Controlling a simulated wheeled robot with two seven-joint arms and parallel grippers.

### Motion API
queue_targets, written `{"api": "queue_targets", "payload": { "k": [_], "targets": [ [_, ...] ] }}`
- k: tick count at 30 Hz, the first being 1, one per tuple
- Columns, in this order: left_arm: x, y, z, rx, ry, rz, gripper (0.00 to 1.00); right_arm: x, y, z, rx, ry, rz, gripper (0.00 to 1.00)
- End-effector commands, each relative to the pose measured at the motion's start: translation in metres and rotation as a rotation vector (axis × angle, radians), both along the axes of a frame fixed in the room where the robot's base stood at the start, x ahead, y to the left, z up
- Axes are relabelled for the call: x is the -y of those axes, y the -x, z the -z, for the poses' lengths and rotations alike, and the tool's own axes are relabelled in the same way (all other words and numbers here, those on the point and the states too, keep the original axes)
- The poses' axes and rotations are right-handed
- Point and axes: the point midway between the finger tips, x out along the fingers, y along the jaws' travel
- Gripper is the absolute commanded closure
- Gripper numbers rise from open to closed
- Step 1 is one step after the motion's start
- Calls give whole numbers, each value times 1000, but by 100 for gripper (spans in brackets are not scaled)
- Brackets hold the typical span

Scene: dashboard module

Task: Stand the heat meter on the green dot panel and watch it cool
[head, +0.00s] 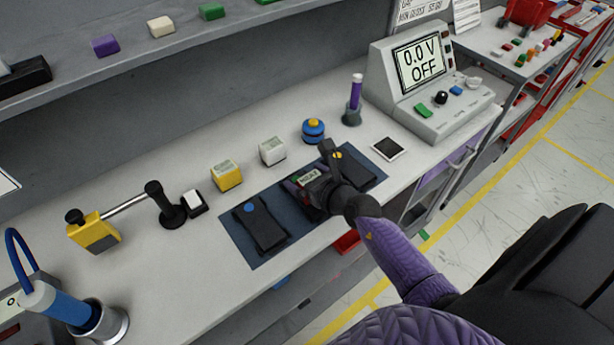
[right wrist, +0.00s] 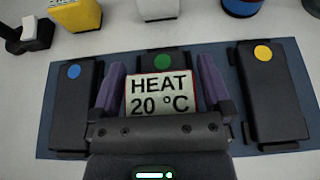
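The heat meter (right wrist: 160,92) is a small white block with a red edge, reading "HEAT 20 °C" in the right wrist view. It also shows in the head view (head: 308,177). The green dot panel (right wrist: 136,60) is the dark middle panel on the blue mat; its green dot shows just behind the meter. My right gripper (right wrist: 160,75) is over this panel, a purple finger on each side of the meter. I cannot tell whether the fingers touch it, or whether its base, hidden by the gripper, rests on the panel. My left gripper is out of view.
A blue-dot panel (head: 262,230) and a yellow-dot panel (right wrist: 270,105) flank the middle one on the mat (head: 237,250). Yellow (head: 226,175) and white (head: 272,151) blocks, a blue knob device (head: 313,131) and a meter console (head: 425,90) stand behind.

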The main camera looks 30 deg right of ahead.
Motion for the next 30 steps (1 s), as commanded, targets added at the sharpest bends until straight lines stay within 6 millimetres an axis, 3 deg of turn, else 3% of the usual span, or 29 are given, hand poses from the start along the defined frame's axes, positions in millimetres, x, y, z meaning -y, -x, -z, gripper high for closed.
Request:
{"api": "queue_targets", "payload": {
  "k": [7, 21, 25, 30],
  "targets": [
    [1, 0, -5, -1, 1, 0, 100, 0, 2, -6, 0, 0, 1, 0],
    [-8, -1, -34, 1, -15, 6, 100, 7, 94, -43, -3, 1, 0, 0],
    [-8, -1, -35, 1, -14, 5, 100, 8, 108, -48, -1, 1, 0, 0],
    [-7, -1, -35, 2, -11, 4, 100, 9, 111, -50, 0, 0, 0, 0]
  ]
}}
